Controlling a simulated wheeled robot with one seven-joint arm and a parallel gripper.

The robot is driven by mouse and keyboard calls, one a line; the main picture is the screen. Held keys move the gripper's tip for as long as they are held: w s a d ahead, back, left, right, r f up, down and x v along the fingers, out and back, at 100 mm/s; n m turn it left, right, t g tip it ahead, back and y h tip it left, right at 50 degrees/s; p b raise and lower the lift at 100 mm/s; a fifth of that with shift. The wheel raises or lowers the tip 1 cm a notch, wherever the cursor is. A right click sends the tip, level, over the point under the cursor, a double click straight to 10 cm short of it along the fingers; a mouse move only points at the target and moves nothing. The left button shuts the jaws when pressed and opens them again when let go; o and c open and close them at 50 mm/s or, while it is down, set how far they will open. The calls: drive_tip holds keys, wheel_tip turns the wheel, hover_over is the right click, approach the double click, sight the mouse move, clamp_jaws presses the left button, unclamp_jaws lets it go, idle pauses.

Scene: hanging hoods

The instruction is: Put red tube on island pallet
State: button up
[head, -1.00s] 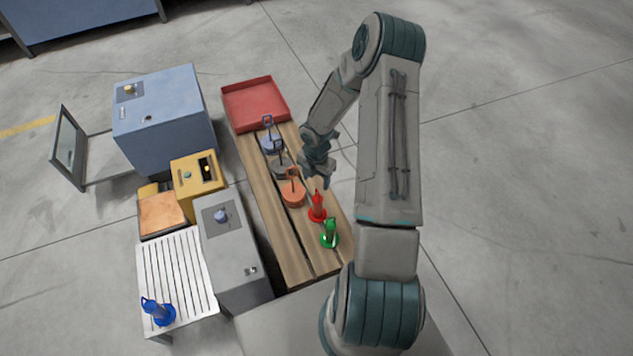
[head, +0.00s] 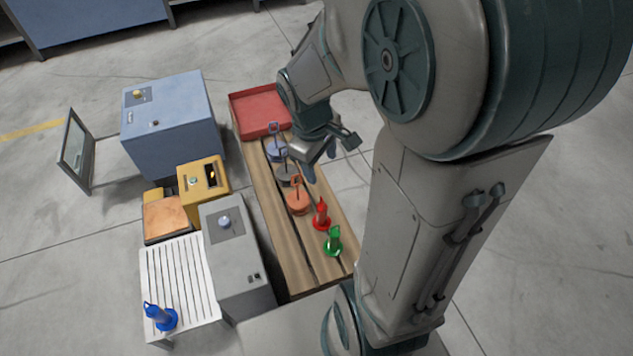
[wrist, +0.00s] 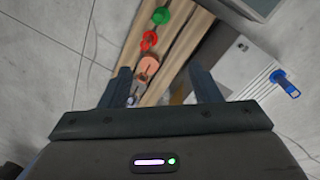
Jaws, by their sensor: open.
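The red tube (head: 321,214), a red cone-like piece with a round base, stands upright on a long wooden slatted platform (head: 277,239). It also shows in the wrist view (wrist: 149,41). My gripper (head: 318,160) is open and empty, over the platform's far right side, beyond the red tube and apart from it. In the wrist view its two fingers (wrist: 162,82) are spread, with the orange round piece showing between them and the red tube beyond. A white slatted table (head: 190,270) stands at the left. I cannot tell which surface is the island pallet.
A green tube (head: 333,241) stands close to the red one. An orange weight-like piece (head: 298,202) and other handled pieces line the platform, with a red tray (head: 258,107) behind. A blue tube (head: 160,316) occupies the white table's front. Grey (head: 236,250), yellow and blue machines stand alongside.

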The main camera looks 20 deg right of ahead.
drive_tip(key=s+a+r+m+y, duration=0.1)
drive_tip(key=s+a+r+m, duration=0.3)
drive_tip(key=s+m, duration=0.2)
drive_tip(key=shift+s+r+t+y, duration=0.25)
drive_tip(key=shift+s+t+y, duration=0.15)
drive_tip(key=shift+s, duration=0.8)
drive_tip(key=shift+a, duration=0.1)
